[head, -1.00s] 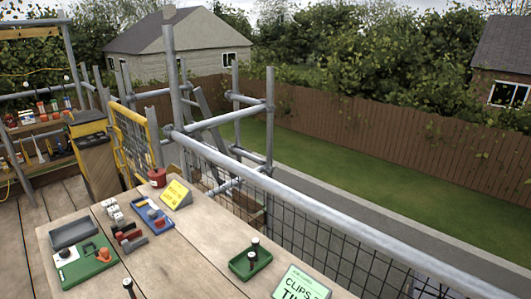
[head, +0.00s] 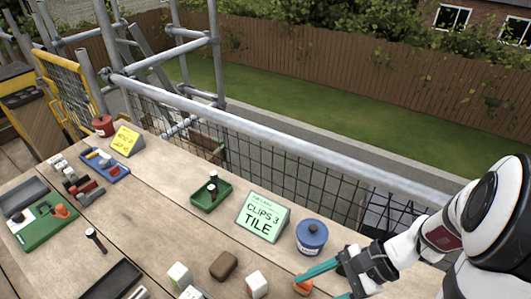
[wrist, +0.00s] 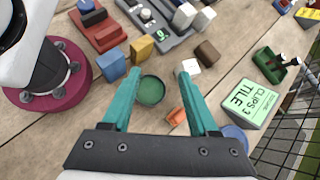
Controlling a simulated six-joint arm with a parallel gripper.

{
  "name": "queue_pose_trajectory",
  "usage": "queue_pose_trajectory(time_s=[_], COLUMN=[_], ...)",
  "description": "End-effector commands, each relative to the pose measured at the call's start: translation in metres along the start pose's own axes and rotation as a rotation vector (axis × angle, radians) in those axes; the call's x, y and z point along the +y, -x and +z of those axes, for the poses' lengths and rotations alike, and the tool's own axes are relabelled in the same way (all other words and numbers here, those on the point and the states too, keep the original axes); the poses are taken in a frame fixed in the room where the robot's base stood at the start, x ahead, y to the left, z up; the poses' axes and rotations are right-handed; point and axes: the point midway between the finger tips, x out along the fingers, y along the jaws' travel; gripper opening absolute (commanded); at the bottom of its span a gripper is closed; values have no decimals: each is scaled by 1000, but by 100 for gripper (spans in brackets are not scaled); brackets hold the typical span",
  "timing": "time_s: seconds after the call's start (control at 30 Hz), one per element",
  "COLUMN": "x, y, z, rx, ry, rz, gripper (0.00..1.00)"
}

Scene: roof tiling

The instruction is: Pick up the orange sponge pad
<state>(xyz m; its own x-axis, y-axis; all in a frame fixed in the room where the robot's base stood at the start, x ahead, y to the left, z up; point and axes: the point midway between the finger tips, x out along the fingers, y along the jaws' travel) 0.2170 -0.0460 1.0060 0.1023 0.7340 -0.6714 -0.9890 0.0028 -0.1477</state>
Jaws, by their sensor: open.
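A small orange piece (head: 303,285), which looks like the sponge pad, lies on the wooden table at the bottom of the head view, partly covered by a finger of my gripper. The orange piece (wrist: 176,116) also shows in the wrist view, nearer the right finger. My gripper (wrist: 157,73) is open and empty, its two teal fingers spread wide above the table. In the head view my gripper (head: 318,289) comes in from the right, its lower finger partly cut off by the frame edge.
A blue lidded pot (head: 312,236) and a green sign (head: 262,217) stand close to my gripper. White-topped blocks (head: 257,284) and a brown block (head: 223,265) lie left of it. A round green dish (wrist: 151,90) sits between the fingers in the wrist view. Mesh railing borders the table.

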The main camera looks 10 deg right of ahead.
Motion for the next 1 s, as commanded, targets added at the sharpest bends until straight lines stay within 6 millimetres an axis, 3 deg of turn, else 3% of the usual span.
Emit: queue_pose_trajectory(time_s=[0.03,0.1,0.2,0.3,0.37,0.63,1.0], x=[-1,-1,8,14,11,-31,-67], y=[6,14,20,22,17,-44,-94], z=[-32,-74,-117,-137,-140,-131,-118], rx=[-74,-159,-236,-271,-280,-280,-278], ry=[-144,-305,-458,-530,-543,-543,-542], rz=[-120,-294,-478,-570,-586,-579,-579], gripper=[60,60,60,60,60,60,60])
